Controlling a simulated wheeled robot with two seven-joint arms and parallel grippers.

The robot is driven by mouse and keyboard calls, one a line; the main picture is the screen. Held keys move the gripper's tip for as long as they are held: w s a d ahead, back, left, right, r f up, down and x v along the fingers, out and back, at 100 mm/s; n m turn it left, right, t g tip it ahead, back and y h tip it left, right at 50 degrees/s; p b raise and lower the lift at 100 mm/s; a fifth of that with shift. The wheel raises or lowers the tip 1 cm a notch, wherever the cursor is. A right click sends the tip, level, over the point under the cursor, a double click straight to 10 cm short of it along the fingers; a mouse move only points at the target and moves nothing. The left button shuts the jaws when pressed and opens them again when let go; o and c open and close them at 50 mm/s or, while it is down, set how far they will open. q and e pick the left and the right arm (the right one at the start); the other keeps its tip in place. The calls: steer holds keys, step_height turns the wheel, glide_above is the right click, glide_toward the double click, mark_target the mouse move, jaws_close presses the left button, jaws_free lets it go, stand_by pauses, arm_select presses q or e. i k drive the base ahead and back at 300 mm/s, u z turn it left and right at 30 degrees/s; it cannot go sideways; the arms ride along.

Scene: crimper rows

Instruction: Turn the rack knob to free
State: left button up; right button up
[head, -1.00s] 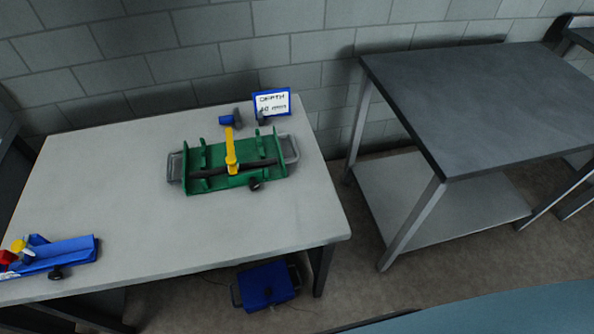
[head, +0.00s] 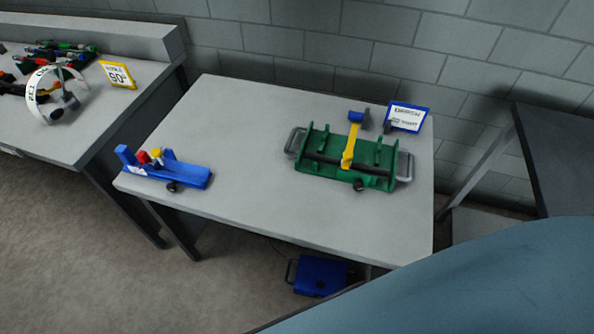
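The green rack (head: 325,168) lies on the grey table (head: 250,215), right of its middle, with grey side handles and a dark bar lying along it. A yellow arm (head: 350,148) crosses it, with a blue piece (head: 358,120) at the upper end. A small black knob (head: 360,185) is on the rack's front side; its setting is too small to read. A blue fixture (head: 185,173) with red and yellow parts stands at the table's left, also with a black knob (head: 172,187). Neither of my grippers is in view.
A sign with a blue frame (head: 406,117) stands behind the rack. A blue case (head: 318,275) is below the table. Another bench (head: 125,120) at left holds tools and a yellow-framed sign (head: 118,75). A dark table (head: 555,150) stands at right. The table's middle is clear.

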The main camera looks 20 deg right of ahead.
mark_target(358, 187)
steer(key=u, duration=2)
steer(key=k, duration=1.6)
steer(key=z, duration=1.5)
steer(key=i, duration=0.55)
steer(key=u, duration=0.05)
